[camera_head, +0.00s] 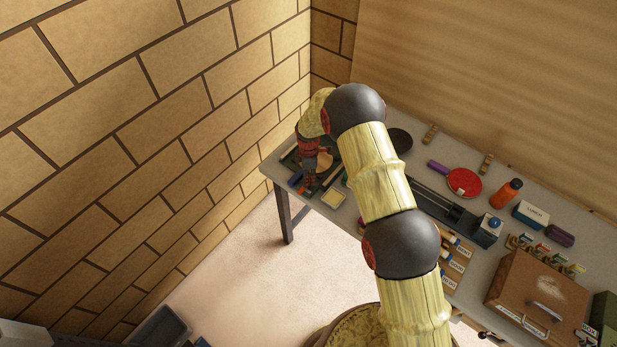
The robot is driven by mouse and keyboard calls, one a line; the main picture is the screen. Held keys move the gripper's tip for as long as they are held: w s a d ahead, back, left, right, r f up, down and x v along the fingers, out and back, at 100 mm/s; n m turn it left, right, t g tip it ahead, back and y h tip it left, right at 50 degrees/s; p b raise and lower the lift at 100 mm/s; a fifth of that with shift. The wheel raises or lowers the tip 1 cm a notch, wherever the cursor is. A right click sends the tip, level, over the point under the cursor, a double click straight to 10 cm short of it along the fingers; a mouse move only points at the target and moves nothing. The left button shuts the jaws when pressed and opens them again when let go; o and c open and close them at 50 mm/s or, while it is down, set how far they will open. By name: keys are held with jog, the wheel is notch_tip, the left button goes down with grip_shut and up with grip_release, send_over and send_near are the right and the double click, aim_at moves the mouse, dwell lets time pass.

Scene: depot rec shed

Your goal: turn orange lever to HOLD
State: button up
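I cannot make out an orange lever or a HOLD mark in this view. A row of small coloured, labelled pieces (545,252) stands behind the brown box at the right of the table; they are too small to tell whether one is a lever. My gripper (309,184) points down over the far left end of the table, among small items there. My arm reaches across the picture and hides part of the table's middle. The fingers are too small and dark to tell whether they are open or shut.
The grey table (408,122) runs along the wooden wall. On it are a red paddle (464,181), an orange bottle (507,192), a white box (530,214), a blue-topped box (488,231) and a brown box (535,300). Brick wall (150,120) stands left.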

grip_shut()
jog(key=shift+m+b, duration=0.4)
jog(key=shift+b, duration=0.05)
jog(key=m+b, duration=0.2)
jog(key=b, duration=0.1)
jog(key=shift+f+m, duration=0.15)
jog(key=shift+m, duration=0.25)
jog(key=m+b, duration=0.3)
jog(key=m, duration=0.1)
jog(key=m+b, duration=0.2)
jog(key=m, duration=0.3)
jog(key=shift+m+b, duration=0.35)
jog(key=shift+m, duration=0.05)
jog(key=shift+r+m+b, duration=0.2)
jog(key=shift+m+b, duration=0.45)
jog(key=shift+m, duration=1.55)
jog(key=o, duration=0.6)
grip_release()
